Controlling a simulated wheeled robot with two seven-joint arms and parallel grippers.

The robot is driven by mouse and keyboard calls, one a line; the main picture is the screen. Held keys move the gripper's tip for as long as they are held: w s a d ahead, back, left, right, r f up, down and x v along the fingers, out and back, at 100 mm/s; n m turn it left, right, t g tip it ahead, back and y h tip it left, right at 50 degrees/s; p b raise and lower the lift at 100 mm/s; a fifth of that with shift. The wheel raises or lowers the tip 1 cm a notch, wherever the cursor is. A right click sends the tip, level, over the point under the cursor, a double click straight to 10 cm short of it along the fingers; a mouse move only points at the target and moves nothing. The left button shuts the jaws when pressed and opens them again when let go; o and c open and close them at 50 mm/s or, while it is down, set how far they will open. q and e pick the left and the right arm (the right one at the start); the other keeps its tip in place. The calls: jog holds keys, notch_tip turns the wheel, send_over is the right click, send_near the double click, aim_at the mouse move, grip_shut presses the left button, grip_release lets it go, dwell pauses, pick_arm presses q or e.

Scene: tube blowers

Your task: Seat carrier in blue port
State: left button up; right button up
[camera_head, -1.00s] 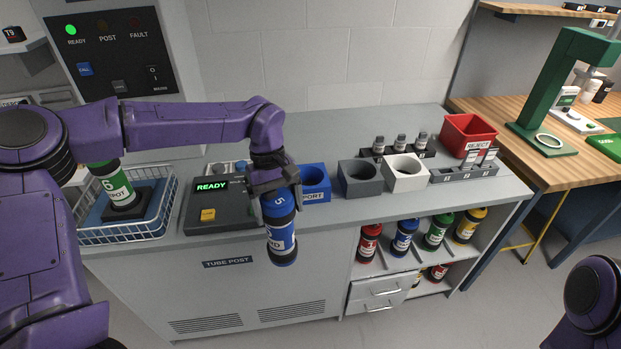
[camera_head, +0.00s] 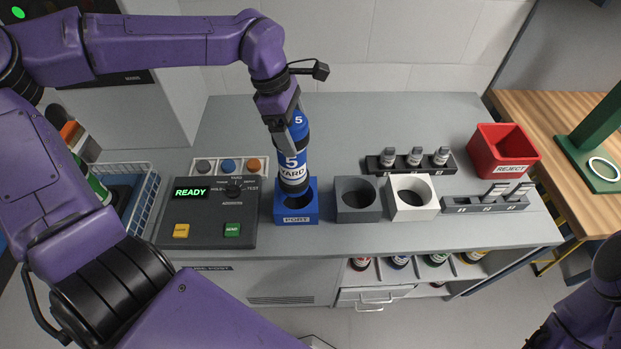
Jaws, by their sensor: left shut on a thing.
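The blue carrier (camera_head: 293,160), with a white label reading 5 and YARD and dark end bands, is held nearly upright by my left gripper (camera_head: 285,118). The gripper is shut on its upper part. The carrier's dark lower end is over the opening of the blue port (camera_head: 297,217), a square blue block marked PORT. Part of the dark hole shows below the carrier's end. I cannot tell whether the end is inside the rim or just above it. My right gripper is out of view; part of my right arm shows at the lower right.
A grey port (camera_head: 357,214) and a white port (camera_head: 412,212) stand right of the blue one. The control box (camera_head: 207,235) with a READY display is at left, beside a wire basket (camera_head: 146,205). A red REJECT bin (camera_head: 503,150) and small vial racks (camera_head: 410,163) stand further right.

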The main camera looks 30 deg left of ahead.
aim_at(295, 160)
pick_arm(q)
jog(key=shift+w+f, duration=0.3)
jog(key=shift+f, duration=0.65)
jog(key=f, duration=0.1)
jog(key=s+f, duration=0.1)
jog(key=f, duration=0.1)
jog(key=shift+s+f, duration=0.1)
jog(key=shift+f, duration=0.1)
jog(key=f+b, duration=0.2)
jog(key=f, duration=0.1)
jog(key=f+b, duration=0.2)
jog(key=shift+w, duration=0.35)
jog(key=shift+s+r, duration=0.15)
jog(key=shift+r, duration=0.15)
jog(key=o, duration=1.4)
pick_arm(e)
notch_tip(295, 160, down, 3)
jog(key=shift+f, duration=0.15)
pick_arm(q)
jog(key=shift+r, duration=0.1)
jog(key=v, duration=1.2)
jog(key=shift+s, duration=0.1)
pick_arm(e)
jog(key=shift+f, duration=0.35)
